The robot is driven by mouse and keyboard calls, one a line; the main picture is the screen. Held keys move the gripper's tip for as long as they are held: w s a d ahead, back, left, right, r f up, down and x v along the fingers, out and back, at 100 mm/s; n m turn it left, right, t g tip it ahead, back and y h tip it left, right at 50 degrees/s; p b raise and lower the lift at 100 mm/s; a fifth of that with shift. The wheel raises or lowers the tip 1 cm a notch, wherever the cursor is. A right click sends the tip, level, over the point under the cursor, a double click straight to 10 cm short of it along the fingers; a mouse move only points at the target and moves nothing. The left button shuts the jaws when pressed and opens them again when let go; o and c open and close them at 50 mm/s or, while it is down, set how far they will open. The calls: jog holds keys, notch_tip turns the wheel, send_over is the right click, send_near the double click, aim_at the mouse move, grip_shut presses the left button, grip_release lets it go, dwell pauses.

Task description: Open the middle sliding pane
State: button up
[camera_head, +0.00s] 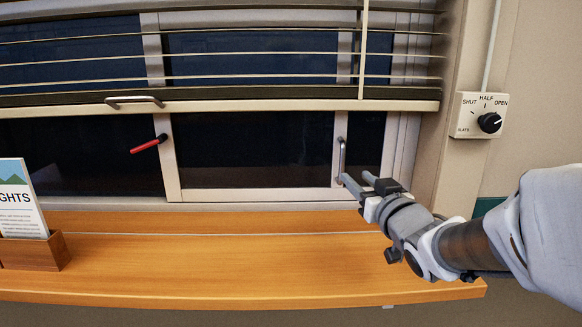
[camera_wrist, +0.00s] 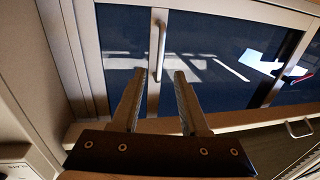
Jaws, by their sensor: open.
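The middle sliding pane (camera_head: 255,150) is a dark glass panel in a pale frame, and it also shows in the wrist view (camera_wrist: 205,50). A vertical metal bar handle (camera_head: 341,156) is on its right frame; in the wrist view the handle (camera_wrist: 161,50) is upright near the centre. My gripper (camera_head: 355,181) is open and empty, close to the handle's lower end. In the wrist view my gripper's fingertips (camera_wrist: 160,74) appear on either side of the handle's end. I cannot tell whether they touch it.
A red lever (camera_head: 148,144) sits on the left frame post. Slatted blinds (camera_head: 250,60) cover the upper window, with a pull handle (camera_head: 134,100) on their bottom rail. A wooden sill (camera_head: 220,270) holds a leaflet box (camera_head: 35,252). A slats dial (camera_head: 489,122) is at right.

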aim_at(343, 165)
jog(key=w, duration=0.2)
jog(key=w+a, duration=0.1)
jog(key=w, duration=0.4)
jog(key=shift+w+a+b, duration=0.25)
jog(key=shift+b, duration=0.05)
grip_shut()
dwell(1.1)
